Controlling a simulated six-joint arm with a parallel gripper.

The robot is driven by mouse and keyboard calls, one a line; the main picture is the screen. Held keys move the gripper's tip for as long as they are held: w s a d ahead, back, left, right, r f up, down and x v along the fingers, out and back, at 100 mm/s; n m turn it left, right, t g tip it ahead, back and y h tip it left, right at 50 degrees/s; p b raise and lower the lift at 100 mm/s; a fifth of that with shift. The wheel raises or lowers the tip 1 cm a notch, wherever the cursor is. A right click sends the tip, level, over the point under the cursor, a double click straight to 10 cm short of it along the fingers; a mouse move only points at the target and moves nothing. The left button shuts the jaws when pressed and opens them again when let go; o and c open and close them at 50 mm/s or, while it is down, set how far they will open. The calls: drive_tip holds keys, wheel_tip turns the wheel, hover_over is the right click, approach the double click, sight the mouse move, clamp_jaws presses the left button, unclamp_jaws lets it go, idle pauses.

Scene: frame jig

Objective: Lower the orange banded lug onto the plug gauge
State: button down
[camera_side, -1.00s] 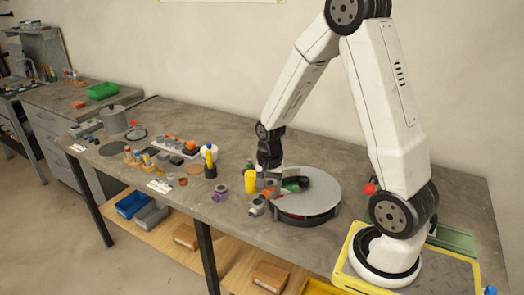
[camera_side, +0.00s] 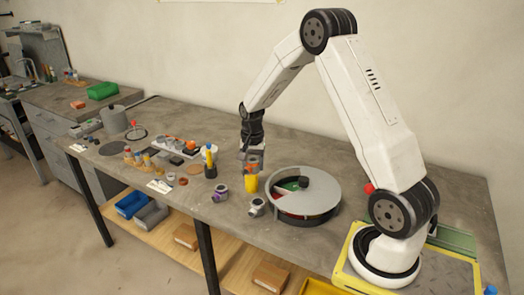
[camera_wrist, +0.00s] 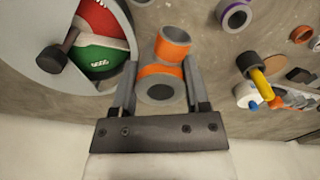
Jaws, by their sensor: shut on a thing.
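The orange banded lug (camera_wrist: 172,42) is grey with orange bands and sits between the two fingers of my gripper (camera_wrist: 160,100) in the wrist view. A dark round opening shows at its near end. In the side view my gripper (camera_side: 252,158) is shut on the lug (camera_side: 253,164), left of the round tray and above the bench. I cannot clearly pick out the plug gauge.
A round grey lidded tray (camera_side: 320,200) with a dark knob has an opening showing red and green. It also shows in the wrist view (camera_wrist: 35,80). A purple banded ring (camera_side: 221,193) and a grey fitting (camera_side: 256,206) lie near the front edge.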

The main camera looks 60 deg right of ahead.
drive_tip(key=shift+w+d+f, duration=0.1)
drive_tip(key=shift+w+d, duration=1.55)
drive_tip(key=shift+d, duration=0.65)
drive_tip(key=shift+w+d+f, duration=0.1)
drive_tip(key=shift+w+d, duration=1.6)
drive_tip(key=shift+d, duration=0.6)
drive_tip(key=shift+w+d+f, duration=0.1)
drive_tip(key=shift+w+d, duration=1.55)
drive_tip(key=shift+d, duration=0.65)
drive_tip(key=shift+f, duration=0.2)
drive_tip(key=shift+f, duration=2.3)
drive_tip(key=shift+f, duration=1.75)
unclamp_jaws()
drive_tip(key=shift+r, duration=0.1)
wheel_tip(320, 180, up, 9)
